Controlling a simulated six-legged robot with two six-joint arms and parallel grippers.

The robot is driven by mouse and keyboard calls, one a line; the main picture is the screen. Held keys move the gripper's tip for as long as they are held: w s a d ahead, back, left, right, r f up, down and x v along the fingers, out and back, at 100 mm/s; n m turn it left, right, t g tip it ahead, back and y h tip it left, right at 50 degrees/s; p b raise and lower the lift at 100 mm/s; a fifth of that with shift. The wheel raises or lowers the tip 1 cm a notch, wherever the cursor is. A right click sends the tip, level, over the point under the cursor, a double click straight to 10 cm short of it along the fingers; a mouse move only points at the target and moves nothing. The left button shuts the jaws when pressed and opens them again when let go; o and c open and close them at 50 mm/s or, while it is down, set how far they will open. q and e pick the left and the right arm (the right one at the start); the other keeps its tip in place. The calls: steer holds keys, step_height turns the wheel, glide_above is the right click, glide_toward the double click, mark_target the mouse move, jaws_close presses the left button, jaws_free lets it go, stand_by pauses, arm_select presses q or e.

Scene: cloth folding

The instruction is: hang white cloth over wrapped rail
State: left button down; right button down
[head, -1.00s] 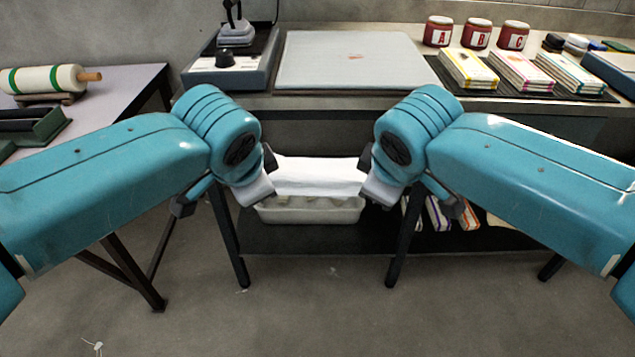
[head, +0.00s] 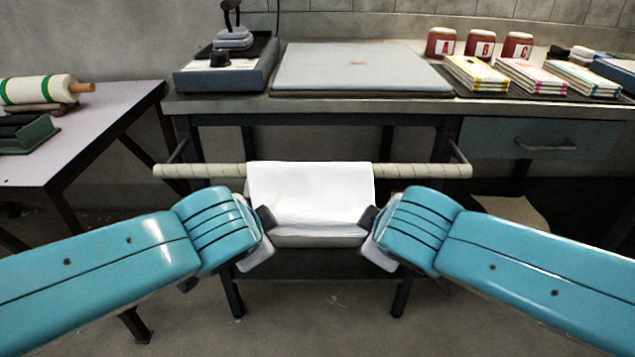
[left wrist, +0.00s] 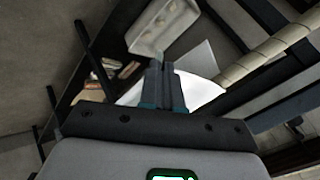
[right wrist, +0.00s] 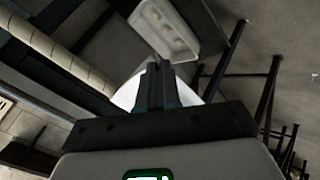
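The white cloth (head: 310,190) hangs at the middle of the wrapped rail (head: 420,171) in the head view. Its top edge lies at the rail's height and it covers that stretch of rail; whether any cloth hangs behind is hidden. My left gripper (head: 265,218) is at the cloth's lower left edge and my right gripper (head: 369,218) at its lower right edge. The fingers look closed on the cloth in the left wrist view (left wrist: 166,75) and in the right wrist view (right wrist: 158,75). The rail also shows in both wrist views, beside the cloth.
A pale tray (head: 320,241) shows below the cloth. The workbench (head: 400,108) stands behind the rail, with a grey board (head: 360,70), jars and booklets on top. A side table (head: 100,120) stands at left. The rail is bare on both sides of the cloth.

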arm_select(q)
steer(key=shift+w+a+f+b, duration=0.1)
steer(key=shift+f+b, duration=0.2)
steer(key=shift+f, duration=0.35)
arm_select(e)
steer(key=shift+w+d+f, duration=0.1)
steer(key=shift+f, duration=0.55)
arm_select(q)
steer(key=c, duration=1.1)
jaws_free()
steer(key=shift+c, duration=0.2)
arm_select(e)
steer(key=c, duration=1.1)
jaws_free()
steer(key=shift+c, duration=0.2)
arm_select(q)
steer(key=shift+o, duration=0.3)
arm_select(e)
steer(key=shift+o, duration=0.3)
arm_select(q)
steer(key=shift+s, duration=0.2)
arm_select(e)
steer(key=shift+s, duration=0.2)
